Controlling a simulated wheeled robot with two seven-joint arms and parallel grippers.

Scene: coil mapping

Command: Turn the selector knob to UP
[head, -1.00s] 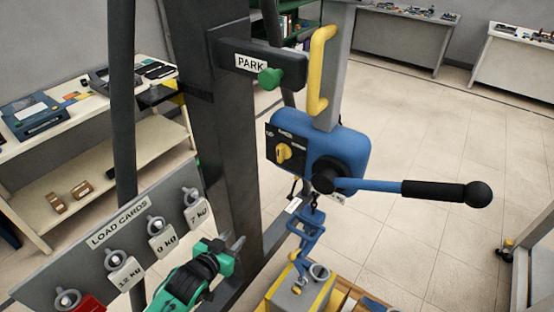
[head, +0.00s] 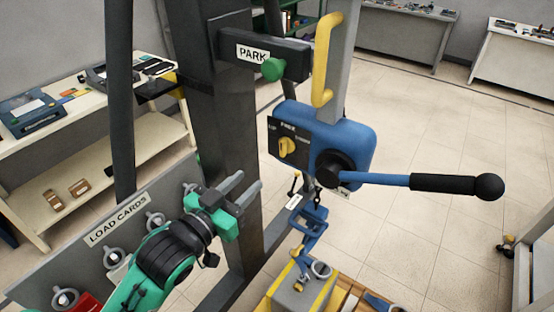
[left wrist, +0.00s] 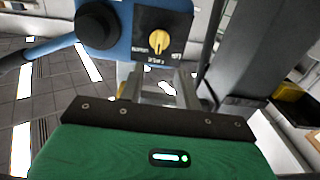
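The yellow selector knob (head: 287,146) sits on a black labelled plate on the face of the blue hoist box (head: 350,140). Its labels are too small to read surely in the head view. In the left wrist view the knob (left wrist: 158,41) appears upside down, beyond the fingers, its grip roughly in line with the picture's vertical. My left gripper (head: 251,181) is green with grey fingers. It is open and empty, below and left of the knob, clear of the box. It also shows in the left wrist view (left wrist: 160,82). My right gripper is in neither view.
A blue lever with a black handle (head: 445,184) sticks out right of the box. A dark post (head: 215,120) with a PARK bracket and green knob (head: 273,70) stands left. A load cards board (head: 50,265) is lower left. A blue chain hook (head: 310,235) hangs below.

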